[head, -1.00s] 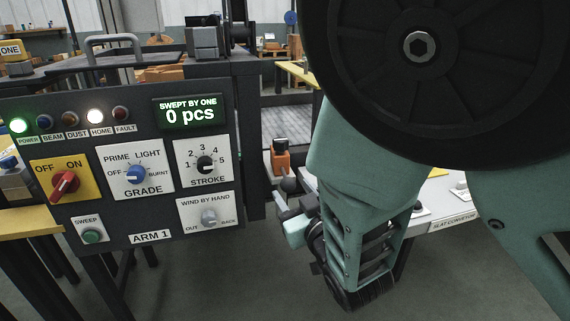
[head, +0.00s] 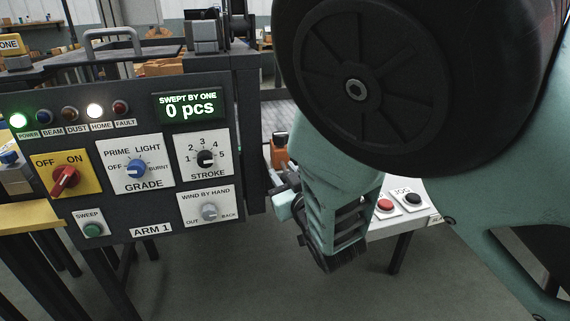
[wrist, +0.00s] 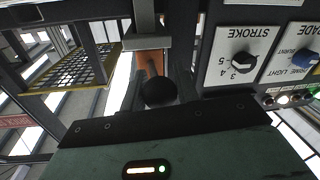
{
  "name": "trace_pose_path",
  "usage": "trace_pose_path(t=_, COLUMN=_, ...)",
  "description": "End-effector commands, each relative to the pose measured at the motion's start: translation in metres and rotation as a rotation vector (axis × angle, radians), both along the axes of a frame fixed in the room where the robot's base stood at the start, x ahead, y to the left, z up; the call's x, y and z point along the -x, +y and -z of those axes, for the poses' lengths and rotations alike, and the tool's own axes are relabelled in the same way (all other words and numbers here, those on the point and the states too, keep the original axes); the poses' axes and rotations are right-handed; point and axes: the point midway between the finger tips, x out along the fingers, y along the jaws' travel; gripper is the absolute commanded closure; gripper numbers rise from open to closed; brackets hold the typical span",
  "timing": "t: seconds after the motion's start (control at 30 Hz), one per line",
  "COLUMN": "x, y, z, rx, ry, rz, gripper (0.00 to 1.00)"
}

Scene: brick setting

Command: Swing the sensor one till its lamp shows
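An orange block with a dark top, likely the sensor (head: 279,151), stands just right of the ARM 1 panel. In the wrist view the orange part (wrist: 150,64) shows beyond a black ball knob (wrist: 158,92), close in front of my gripper's body. My gripper (head: 281,193) is just below the orange block in the head view, partly hidden by my arm. Its fingertips are not clear, so I cannot tell open from shut or whether it touches the knob. The BEAM lamp (head: 45,116) is dark; no lit lamp shows on the orange block.
The ARM 1 panel (head: 125,243) fills the left, with POWER and HOME lamps lit and its display reading 0 pcs. Red (head: 385,205) and black (head: 411,198) buttons sit on a white surface at right. A yellow grating (wrist: 80,72) shows in the wrist view.

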Motion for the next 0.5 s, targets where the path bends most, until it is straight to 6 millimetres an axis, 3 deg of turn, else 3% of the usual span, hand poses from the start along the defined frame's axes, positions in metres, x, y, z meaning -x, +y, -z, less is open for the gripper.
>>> trace_pose_path(t=0.5, x=-0.0005, y=-0.0045, z=-0.0001, rx=0.000, ry=0.000, rz=-0.061, gripper=1.00)
